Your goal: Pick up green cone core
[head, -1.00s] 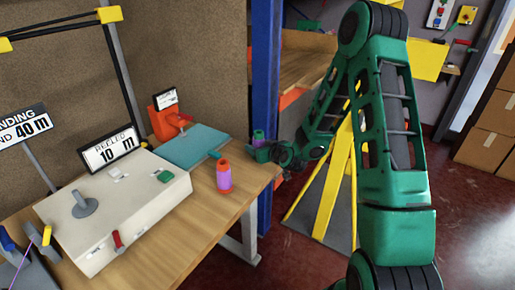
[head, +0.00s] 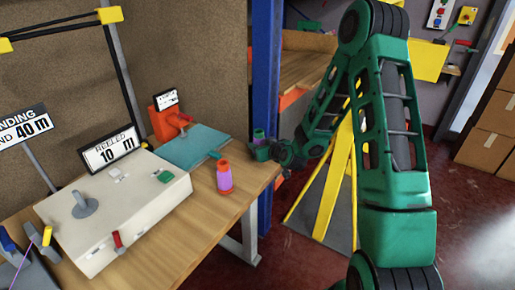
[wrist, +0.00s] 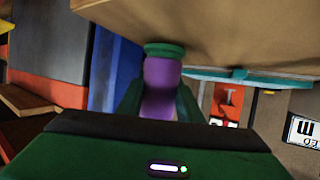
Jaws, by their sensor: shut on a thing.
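The green cone core (head: 258,134) has a green end and purple winding. It is at the far right corner of the workbench in the head view. My gripper (head: 262,151) is shut on it. In the wrist view the core (wrist: 161,82) stands between my two fingers (wrist: 160,103), its green end pointing away from the palm. Its lower part is hidden by my gripper. I cannot tell for certain whether it is clear of the bench top.
An orange-ended core with purple winding (head: 224,178) stands on the bench (head: 203,225) nearby. A teal mat (head: 195,147), an orange device (head: 163,122) and a beige reeling machine (head: 130,195) lie left. A blue post (head: 266,75) rises behind my gripper.

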